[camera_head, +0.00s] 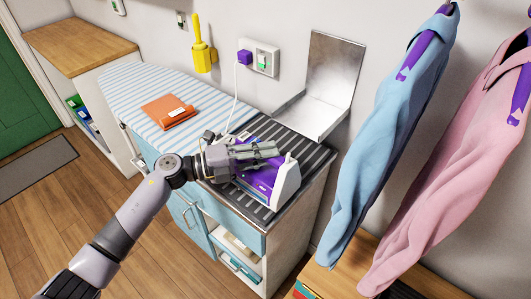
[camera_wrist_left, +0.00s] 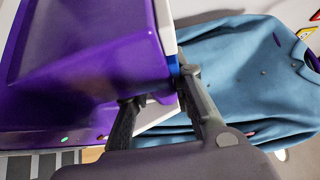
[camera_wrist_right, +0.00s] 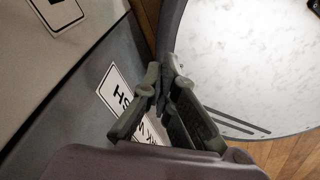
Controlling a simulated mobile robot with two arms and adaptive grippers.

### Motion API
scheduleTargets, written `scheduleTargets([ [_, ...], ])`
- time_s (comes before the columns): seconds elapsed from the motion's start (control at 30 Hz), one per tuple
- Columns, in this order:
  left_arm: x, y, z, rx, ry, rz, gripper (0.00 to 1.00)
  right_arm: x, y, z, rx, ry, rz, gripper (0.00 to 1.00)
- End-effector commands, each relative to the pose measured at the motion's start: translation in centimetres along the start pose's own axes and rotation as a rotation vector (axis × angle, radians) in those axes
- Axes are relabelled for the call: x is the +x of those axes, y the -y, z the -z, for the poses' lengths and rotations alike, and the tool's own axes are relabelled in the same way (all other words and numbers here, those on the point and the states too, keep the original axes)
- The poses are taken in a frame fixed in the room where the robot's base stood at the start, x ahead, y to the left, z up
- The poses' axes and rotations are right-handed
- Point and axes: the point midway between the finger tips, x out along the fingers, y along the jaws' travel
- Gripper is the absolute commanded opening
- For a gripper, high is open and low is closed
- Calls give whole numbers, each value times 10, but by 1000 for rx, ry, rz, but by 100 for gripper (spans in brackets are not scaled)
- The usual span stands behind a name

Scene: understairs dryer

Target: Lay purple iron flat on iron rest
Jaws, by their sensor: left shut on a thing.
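The purple iron (camera_head: 262,181), with a white part at its right end, is at the ribbed dark top of the light-blue cabinet. My left gripper (camera_head: 268,150) reaches over it from the left and is shut on it. In the left wrist view the iron's purple body (camera_wrist_left: 85,75) fills the left side, with a purple part between the fingers (camera_wrist_left: 160,92). Whether its underside touches the ribs is hidden. The dark ribbed surface (camera_head: 308,156) looks like the iron rest. My right gripper (camera_wrist_right: 160,85) is shut and empty, seen only in the right wrist view.
A bent metal plate (camera_head: 328,85) stands behind the ribs. A striped ironing board (camera_head: 140,88) with an orange folded cloth (camera_head: 168,111) lies to the left. A white cord runs to a purple plug (camera_head: 244,57). Blue (camera_head: 380,130) and pink (camera_head: 455,150) shirts hang right.

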Motion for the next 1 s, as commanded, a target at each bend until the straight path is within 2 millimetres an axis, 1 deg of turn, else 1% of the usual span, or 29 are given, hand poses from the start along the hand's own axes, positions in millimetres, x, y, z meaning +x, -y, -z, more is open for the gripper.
scheduleTargets([
  [0.03, 0, 3, -1, 7, 0, 7, 0, 1, 0, 0, 0, 0, 0, 0],
  [0.43, 0, 3, -1, 6, 0, 7, 0, 1, 0, 0, 0, 0, 0, 0],
  [0.97, 1, -10, -1, 5, 0, 7, 0, 12, 0, -1, 0, 0, 0, 0],
  [1.0, 1, -10, -1, 5, 0, 7, 22, 12, 0, -1, 0, 0, 0, 0],
])
